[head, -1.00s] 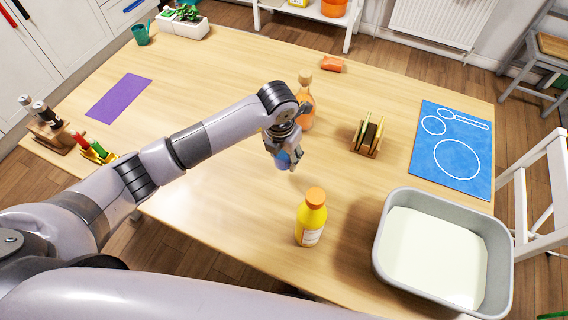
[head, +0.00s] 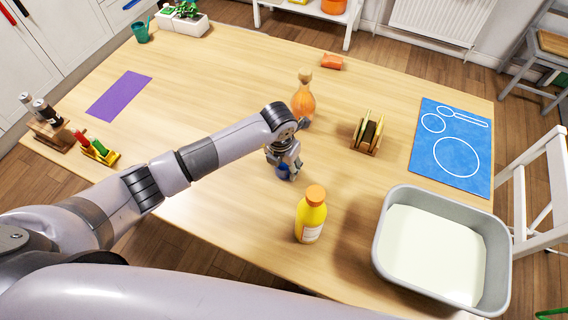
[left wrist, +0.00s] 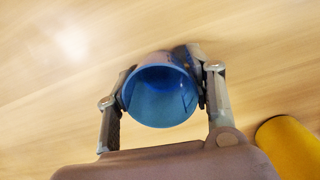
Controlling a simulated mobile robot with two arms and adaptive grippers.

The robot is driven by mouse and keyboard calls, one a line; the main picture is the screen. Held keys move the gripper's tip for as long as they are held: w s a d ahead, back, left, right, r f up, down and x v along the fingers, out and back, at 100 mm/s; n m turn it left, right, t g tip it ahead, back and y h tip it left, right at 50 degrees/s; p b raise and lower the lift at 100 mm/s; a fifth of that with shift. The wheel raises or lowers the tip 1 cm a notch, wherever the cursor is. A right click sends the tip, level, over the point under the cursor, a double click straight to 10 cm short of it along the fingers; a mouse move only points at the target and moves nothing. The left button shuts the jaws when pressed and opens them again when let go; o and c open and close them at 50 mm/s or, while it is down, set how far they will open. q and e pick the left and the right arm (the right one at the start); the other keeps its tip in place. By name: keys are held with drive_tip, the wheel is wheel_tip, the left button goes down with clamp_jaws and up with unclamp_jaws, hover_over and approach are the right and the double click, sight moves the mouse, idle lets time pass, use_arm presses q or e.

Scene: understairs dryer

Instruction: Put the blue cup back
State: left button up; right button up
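The blue cup (head: 283,172) is small in the head view, near the middle of the table and mostly hidden by my left gripper (head: 288,170). In the left wrist view the cup (left wrist: 160,97) shows its round open mouth. The fingers of my left gripper (left wrist: 163,75) are closed against its two sides. I cannot tell whether the cup touches the table. A blue mat (head: 425,165) at the right has white outlines of a large circle, a small circle and a spoon. My right gripper is not in view.
A yellow bottle (head: 311,217) stands close to the cup, nearer me. An orange bottle (head: 303,100) stands behind my gripper. A wooden rack (head: 367,133) is to the right, and a grey basin (head: 381,235) is at the front right. The table left of the arm is mostly clear around a purple mat (head: 118,97).

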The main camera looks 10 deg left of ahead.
use_arm(q)
drive_tip(key=o, duration=0.4)
drive_tip(key=shift+c, duration=0.2)
drive_tip(key=shift+r, duration=0.2)
wheel_tip(320, 180, up, 12)
drive_tip(key=s+b, duration=0.1)
drive_tip(key=shift+s+a+b, duration=0.2)
drive_tip(key=shift+b, duration=0.2)
